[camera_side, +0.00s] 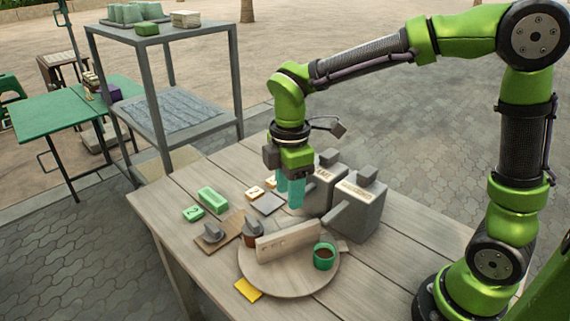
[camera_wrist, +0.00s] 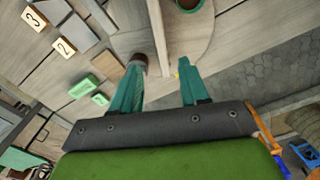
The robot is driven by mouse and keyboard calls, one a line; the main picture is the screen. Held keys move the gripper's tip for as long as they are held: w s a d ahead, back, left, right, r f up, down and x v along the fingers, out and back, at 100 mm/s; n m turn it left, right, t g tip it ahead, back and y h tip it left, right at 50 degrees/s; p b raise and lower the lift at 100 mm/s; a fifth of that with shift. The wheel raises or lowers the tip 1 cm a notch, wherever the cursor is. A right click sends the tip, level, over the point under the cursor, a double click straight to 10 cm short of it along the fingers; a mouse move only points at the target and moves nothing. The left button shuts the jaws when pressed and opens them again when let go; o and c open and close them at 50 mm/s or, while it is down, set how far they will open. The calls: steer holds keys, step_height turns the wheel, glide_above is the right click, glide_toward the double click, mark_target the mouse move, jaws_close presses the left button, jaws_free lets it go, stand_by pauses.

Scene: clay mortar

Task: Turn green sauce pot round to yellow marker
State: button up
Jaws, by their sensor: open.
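A green sauce pot (camera_side: 325,256) with dark brown sauce stands on the right part of a round wooden turntable (camera_side: 305,285). It also shows at the top edge of the wrist view (camera_wrist: 190,5). An upright wooden board (camera_side: 288,242) crosses the turntable beside the pot. A yellow marker (camera_side: 248,289) lies at the turntable's front left rim; in the wrist view only a sliver of yellow shows by the right finger. My gripper (camera_side: 290,196) hangs above the table behind the turntable, its teal fingers apart. In the wrist view the space between the fingertips (camera_wrist: 160,66) looks empty.
Two grey box-shaped dispensers (camera_side: 357,208) stand close to the right of my gripper. A brown pot with a grey piece (camera_side: 253,228) sits by the turntable's left rim. Green blocks (camera_side: 213,199) and numbered tiles (camera_wrist: 64,47) lie on the left of the table.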

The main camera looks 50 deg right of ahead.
mark_target(289, 230)
step_height(289, 230, down, 14)
steer(key=shift+f, duration=0.2)
jaws_close()
stand_by(0.4)
